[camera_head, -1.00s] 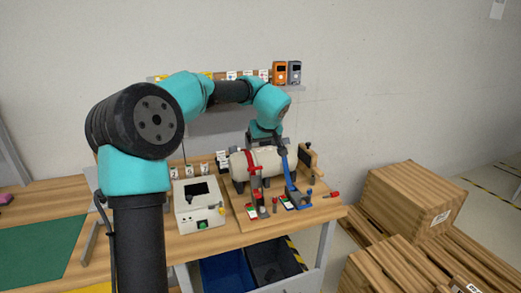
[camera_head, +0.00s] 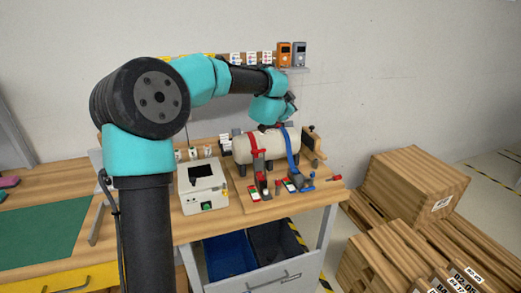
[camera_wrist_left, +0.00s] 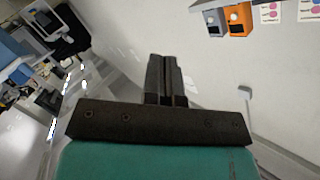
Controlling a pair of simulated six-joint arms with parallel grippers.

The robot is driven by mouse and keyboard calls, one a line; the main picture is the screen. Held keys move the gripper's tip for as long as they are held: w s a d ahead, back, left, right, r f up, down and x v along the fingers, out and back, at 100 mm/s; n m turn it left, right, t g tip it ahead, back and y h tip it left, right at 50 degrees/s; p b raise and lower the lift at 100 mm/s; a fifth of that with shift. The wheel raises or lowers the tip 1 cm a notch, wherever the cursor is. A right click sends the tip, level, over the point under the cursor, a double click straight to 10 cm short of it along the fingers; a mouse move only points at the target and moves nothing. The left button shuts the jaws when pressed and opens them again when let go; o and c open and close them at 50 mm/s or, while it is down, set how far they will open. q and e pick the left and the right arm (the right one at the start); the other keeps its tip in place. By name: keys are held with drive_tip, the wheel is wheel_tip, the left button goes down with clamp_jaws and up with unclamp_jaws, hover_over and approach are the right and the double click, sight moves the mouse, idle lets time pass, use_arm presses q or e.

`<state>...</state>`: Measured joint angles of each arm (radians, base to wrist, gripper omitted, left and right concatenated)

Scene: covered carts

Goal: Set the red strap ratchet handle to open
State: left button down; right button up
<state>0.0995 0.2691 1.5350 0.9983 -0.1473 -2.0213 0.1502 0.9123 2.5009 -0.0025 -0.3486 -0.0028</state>
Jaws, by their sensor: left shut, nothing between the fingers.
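The red strap (camera_head: 256,148) runs around a pale cylinder (camera_head: 242,151) lying on the wooden bench. Its ratchet (camera_head: 262,181) is at the front, below the cylinder. The ratchet is too small for me to tell the handle's position. A blue strap (camera_head: 290,150) with its own ratchet (camera_head: 299,184) is to the right. My left gripper (camera_head: 291,103) is above and behind the cylinder, apart from both straps. In the left wrist view its fingers (camera_wrist_left: 167,75) are together and empty, with the wall beyond them. My right gripper is not in view.
A white box device (camera_head: 203,196) stands left of the cylinder. A shelf behind holds an orange unit (camera_head: 284,54) and a grey unit (camera_head: 299,54). Blue and dark bins (camera_head: 231,257) sit under the bench. Wooden crates (camera_head: 415,190) stand at the right. Open air surrounds the gripper.

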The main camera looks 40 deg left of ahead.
use_arm(q)
drive_tip(key=s+d+f+m+g+h, duration=0.4)
drive_tip(key=d+f+m+g+h, duration=0.2)
drive_tip(key=m, duration=0.7)
drive_tip(key=s+a+m+g+y, duration=0.5)
drive_tip(key=s+a+g+y, duration=0.1)
drive_tip(key=s+y, duration=0.1)
drive_tip(key=shift+a+f+m+g, duration=0.15)
drive_tip(key=shift+f+m+g, duration=0.15)
drive_tip(key=shift+g, duration=0.1)
drive_tip(key=shift+s, duration=0.1)
drive_tip(key=w+a+r+x, duration=0.1)
drive_tip(key=a+x, duration=0.1)
drive_tip(key=x, duration=1)
drive_tip(key=shift+w+a+f, duration=0.3)
drive_tip(key=shift+w+a, duration=0.05)
